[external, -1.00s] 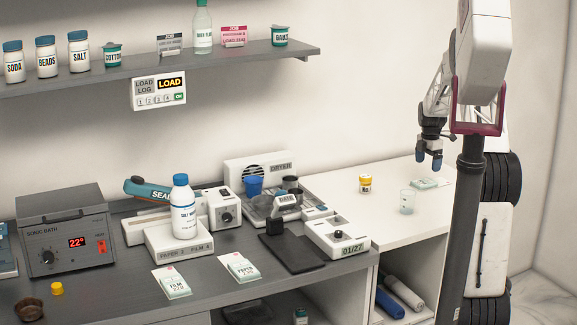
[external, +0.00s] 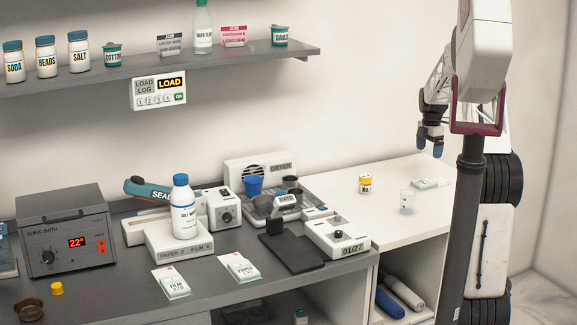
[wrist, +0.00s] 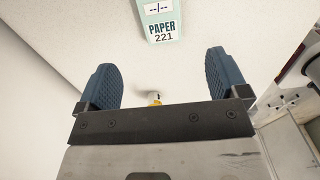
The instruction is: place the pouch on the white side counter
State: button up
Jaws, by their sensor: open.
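A small pale green and white pouch (external: 424,184) lies flat on the white side counter (external: 400,240), near its back right part. In the wrist view, a pouch labelled PAPER 221 (wrist: 160,22) shows at the top, beyond the fingertips and apart from them. My gripper (external: 429,147) is above the counter and above the pouch, with clear air between. Its two blue fingers stand wide apart in the wrist view (wrist: 160,70), with nothing between them. Two more pouches, one marked FILM (external: 172,283) and one marked PAPER (external: 239,268), lie on the grey bench.
A yellow-lidded jar (external: 365,184) and a clear beaker (external: 407,201) stand on the white counter, left of the pouch. A dryer (external: 258,167), a date stamp unit (external: 338,238) and a sealer (external: 150,190) occupy the grey bench. The counter's front part is clear.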

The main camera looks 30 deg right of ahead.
jog(key=s+a+r+m+t, duration=0.1)
jog(key=s+a+r+m, duration=0.4)
jog(key=s+a, duration=0.6)
jog(key=s+a+r+m, duration=0.4)
jog(key=s+a+r, duration=0.25)
jog(key=a, duration=0.75)
jog(key=s+a+f+m, duration=0.1)
jog(key=s+a+m, duration=0.3)
jog(key=s, duration=0.9)
jog(key=s+a+f+m+t, duration=0.1)
jog(key=s+a+m, duration=0.4)
jog(key=s+a, duration=0.6)
jog(key=shift+s+f+t, duration=0.3)
jog(key=shift+s, duration=0.95)
